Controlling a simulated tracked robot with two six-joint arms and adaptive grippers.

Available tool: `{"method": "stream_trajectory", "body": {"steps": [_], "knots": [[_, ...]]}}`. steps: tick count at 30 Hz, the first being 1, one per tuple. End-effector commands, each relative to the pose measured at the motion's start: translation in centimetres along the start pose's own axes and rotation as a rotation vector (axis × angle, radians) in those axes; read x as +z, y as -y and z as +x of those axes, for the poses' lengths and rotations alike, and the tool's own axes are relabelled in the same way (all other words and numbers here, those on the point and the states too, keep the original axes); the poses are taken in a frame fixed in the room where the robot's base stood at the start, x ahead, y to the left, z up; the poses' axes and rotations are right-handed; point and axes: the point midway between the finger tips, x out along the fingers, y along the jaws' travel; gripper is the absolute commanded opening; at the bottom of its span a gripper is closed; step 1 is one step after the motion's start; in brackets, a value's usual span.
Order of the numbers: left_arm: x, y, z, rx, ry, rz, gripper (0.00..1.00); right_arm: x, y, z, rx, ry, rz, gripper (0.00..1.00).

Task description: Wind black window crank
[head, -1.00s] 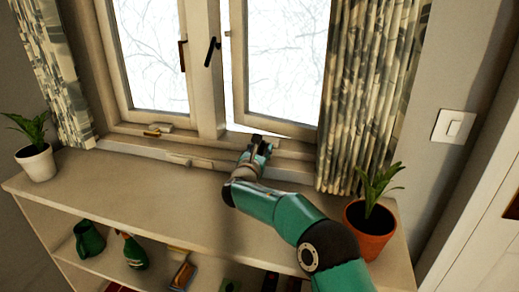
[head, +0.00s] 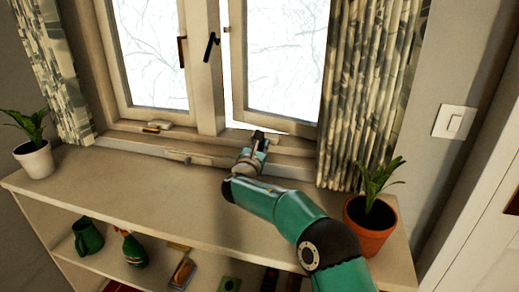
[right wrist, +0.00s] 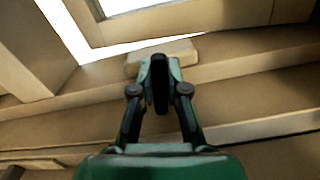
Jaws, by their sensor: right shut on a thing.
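My right gripper (head: 256,140) is at the sill under the right window sash (head: 281,122). In the right wrist view its fingers (right wrist: 160,68) are shut on the black window crank (right wrist: 160,88), which stands between the two tips. A pale crank base (right wrist: 176,52) lies just behind it on the frame. In the head view the crank is mostly hidden by my gripper. The right sash stands slightly open, with a bright gap along its lower edge. My left gripper is not in view.
A potted plant in an orange pot (head: 370,226) stands near my right arm. A white-potted plant (head: 36,160) is at the far left. Curtains (head: 362,95) hang beside the window. The middle of the shelf top (head: 150,185) is clear.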

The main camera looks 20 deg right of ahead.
Motion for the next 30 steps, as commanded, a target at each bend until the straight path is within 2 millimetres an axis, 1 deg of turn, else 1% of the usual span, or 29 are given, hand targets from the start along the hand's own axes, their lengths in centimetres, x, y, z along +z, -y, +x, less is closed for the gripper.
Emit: {"method": "stream_trajectory", "body": {"steps": [1,9,15,22,30], "knots": [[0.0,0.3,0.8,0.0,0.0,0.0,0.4,-0.2,-0.1,-0.1,0.006,0.004,0.025,0.0],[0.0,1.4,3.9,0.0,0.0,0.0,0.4,-0.3,0.0,-0.1,0.009,0.005,0.207,0.0],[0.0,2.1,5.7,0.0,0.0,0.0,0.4,-0.2,0.0,-0.1,0.01,0.004,0.357,0.0],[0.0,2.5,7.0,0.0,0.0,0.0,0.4,0.0,0.0,0.0,0.01,0.004,0.49,0.0],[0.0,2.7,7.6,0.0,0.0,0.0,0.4,0.3,0.0,0.0,0.011,0.004,0.559,0.0]]}}
